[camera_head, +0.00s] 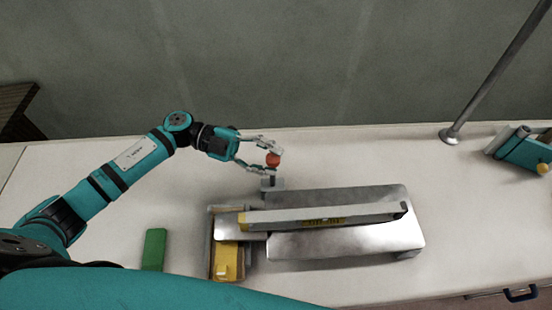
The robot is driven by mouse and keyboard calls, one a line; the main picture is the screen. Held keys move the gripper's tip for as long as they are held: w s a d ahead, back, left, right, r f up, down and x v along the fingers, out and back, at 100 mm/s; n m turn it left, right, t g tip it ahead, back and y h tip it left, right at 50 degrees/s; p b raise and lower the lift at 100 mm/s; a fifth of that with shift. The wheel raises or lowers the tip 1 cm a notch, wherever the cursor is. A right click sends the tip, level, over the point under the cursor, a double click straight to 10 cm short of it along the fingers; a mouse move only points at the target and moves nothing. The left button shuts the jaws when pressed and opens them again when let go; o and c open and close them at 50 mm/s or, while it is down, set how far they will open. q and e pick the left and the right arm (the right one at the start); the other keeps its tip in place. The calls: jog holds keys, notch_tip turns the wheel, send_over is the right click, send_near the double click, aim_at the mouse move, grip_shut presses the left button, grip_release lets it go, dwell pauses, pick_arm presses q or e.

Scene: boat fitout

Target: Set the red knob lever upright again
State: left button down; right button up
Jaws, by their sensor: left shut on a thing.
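The red knob (273,160) shows as a small red ball above a grey base block (272,184) behind the metal machine. My left gripper (268,156) reaches in from the left and is shut on the red knob, one finger on its far side and one on its near side. The lever's rod under the knob is mostly hidden, so its tilt is hard to tell. My right gripper is not in view.
A metal machine with a long bar (320,217) lies just in front of the knob. A yellow block (228,262) and a green block (154,249) are at its left. A pole (490,85) and a teal device (525,152) stand at the right.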

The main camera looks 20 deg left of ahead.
pick_arm(q)
jog(key=shift+s+a+f, duration=0.2)
jog(key=shift+s+f, duration=0.2)
jog(key=shift+f, duration=0.35)
jog(key=c, duration=0.9)
grip_release()
jog(key=shift+a, duration=0.1)
jog(key=shift+c, duration=0.2)
jog(key=o, duration=0.3)
jog(key=shift+r, duration=0.15)
jog(key=shift+w+r, duration=0.1)
jog(key=a, duration=0.4)
jog(key=a+r, duration=0.1)
jog(key=a, duration=0.3)
jog(key=w+a, duration=0.1)
jog(key=a, duration=0.3)
jog(key=shift+r, duration=0.2)
jog(key=shift+s+d, duration=0.1)
